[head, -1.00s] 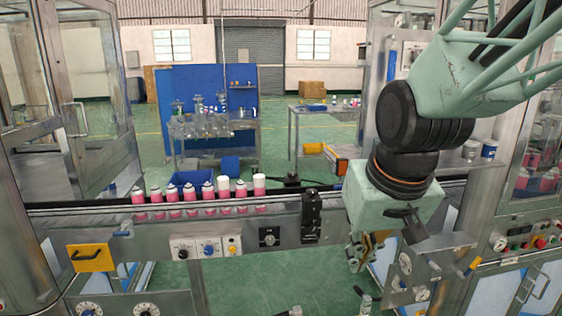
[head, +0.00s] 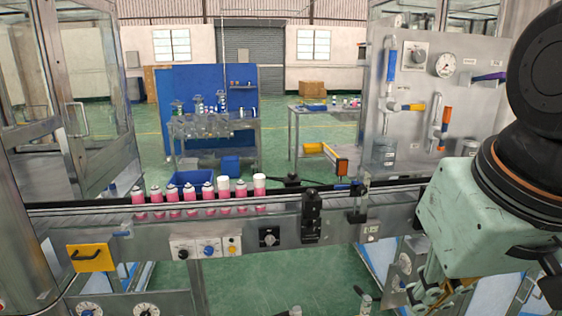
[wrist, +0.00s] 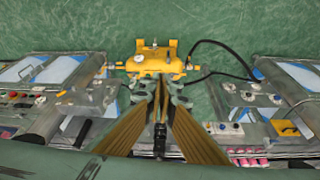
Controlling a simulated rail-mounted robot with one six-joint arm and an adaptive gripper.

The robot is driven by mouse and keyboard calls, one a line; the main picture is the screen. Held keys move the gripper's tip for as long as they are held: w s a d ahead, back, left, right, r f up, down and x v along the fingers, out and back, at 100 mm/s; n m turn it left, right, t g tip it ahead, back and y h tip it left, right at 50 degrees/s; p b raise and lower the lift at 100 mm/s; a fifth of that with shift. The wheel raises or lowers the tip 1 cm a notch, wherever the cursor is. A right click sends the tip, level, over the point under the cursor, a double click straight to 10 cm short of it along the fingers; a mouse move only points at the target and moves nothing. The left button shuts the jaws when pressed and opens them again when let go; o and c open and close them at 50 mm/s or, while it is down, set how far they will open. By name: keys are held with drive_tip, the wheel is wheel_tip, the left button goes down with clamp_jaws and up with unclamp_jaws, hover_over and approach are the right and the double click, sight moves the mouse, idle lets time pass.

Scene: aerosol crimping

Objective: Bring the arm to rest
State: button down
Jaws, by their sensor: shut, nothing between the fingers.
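My gripper (head: 432,292) hangs at the lower right of the head view, below the pale green wrist housing. It is in front of the conveyor and holds nothing. In the wrist view the two fingers of my gripper (wrist: 160,84) come together at their tips, shut and empty. My arm fills the right edge of the head view, and part of it is cut off by the frame.
A conveyor (head: 275,220) carries a row of pink cans (head: 190,200) at left. A panel with a gauge (head: 445,64) stands behind it at right. A yellow unit (wrist: 158,62) with a black hose lies on the green floor. Glass-sided cabinets flank the line.

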drive_tip(key=s, duration=0.6)
drive_tip(key=shift+s+d+r, duration=0.15)
drive_tip(key=shift+d+r, duration=0.2)
drive_tip(key=shift+d, duration=0.1)
idle(0.9)
